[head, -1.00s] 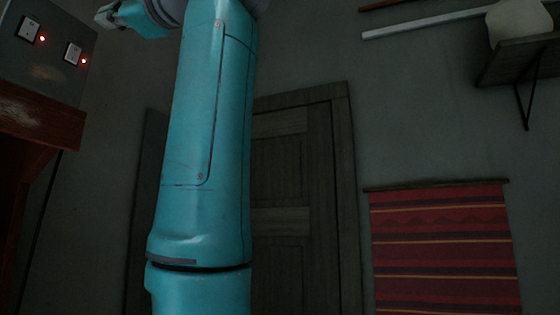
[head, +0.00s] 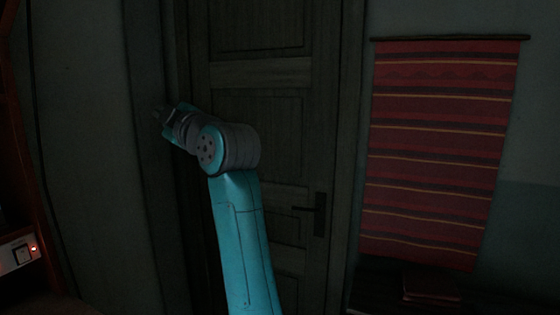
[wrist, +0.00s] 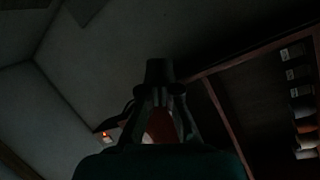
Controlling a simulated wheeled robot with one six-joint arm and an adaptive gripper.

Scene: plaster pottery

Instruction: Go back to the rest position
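My gripper (head: 162,114) shows small and dark in the head view, at the end of my teal arm, in front of the left side of the door frame. It points up and to the left. In the wrist view my gripper (wrist: 159,72) has its fingers drawn together at the middle. No held object can be made out between the fingertips, though the picture is very dark. My arm stands bent at a grey joint in the middle of the head view.
A dark panelled door (head: 262,110) with a handle (head: 317,213) stands behind my arm. A red striped hanging (head: 440,150) is on the right wall. A switch box (head: 20,255) with a red light is at lower left. Shelves (wrist: 262,85) with jars show in the wrist view.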

